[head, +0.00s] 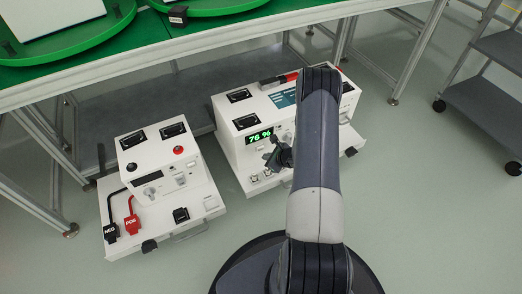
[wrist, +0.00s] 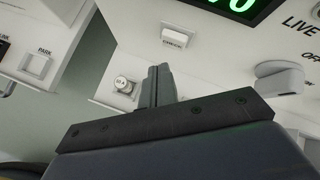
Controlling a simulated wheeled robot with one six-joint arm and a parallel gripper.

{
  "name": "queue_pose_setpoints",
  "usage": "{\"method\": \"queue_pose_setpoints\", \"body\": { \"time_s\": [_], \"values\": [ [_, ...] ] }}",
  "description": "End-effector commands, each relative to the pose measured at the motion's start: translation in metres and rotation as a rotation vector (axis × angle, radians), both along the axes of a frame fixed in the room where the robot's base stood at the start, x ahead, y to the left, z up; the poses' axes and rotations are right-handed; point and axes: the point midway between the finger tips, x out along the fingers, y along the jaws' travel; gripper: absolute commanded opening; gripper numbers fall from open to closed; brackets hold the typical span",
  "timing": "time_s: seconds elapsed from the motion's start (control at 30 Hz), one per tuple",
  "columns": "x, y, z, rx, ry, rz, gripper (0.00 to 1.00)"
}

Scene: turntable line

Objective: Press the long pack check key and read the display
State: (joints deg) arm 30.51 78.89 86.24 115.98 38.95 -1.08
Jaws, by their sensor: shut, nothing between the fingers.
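My gripper (head: 272,158) is in front of that panel, just below the display. In the wrist view the shut, empty fingers (wrist: 160,72) point at the panel. I cannot tell whether the fingers touch the panel. Only the lower edge of the display (wrist: 235,8) shows there.
A left white unit (head: 165,165) has a dark display, a red button (head: 178,150) and black and red clamps (head: 132,224). A grey rotary knob (wrist: 280,78) is right of my fingers, near "LIVE" and "OFF" lettering.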

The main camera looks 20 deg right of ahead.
Motion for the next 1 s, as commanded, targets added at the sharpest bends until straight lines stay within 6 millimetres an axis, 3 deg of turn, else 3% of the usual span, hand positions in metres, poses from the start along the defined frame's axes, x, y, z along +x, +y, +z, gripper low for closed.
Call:
{"method": "queue_pose_setpoints", "body": {
  "time_s": [0.4,1.0],
  "values": [
    [-0.038,-0.001,0.000,0.001,0.000,-0.002,0.00],
    [-0.039,-0.001,0.000,0.000,0.000,0.000,0.00]
  ]
}}
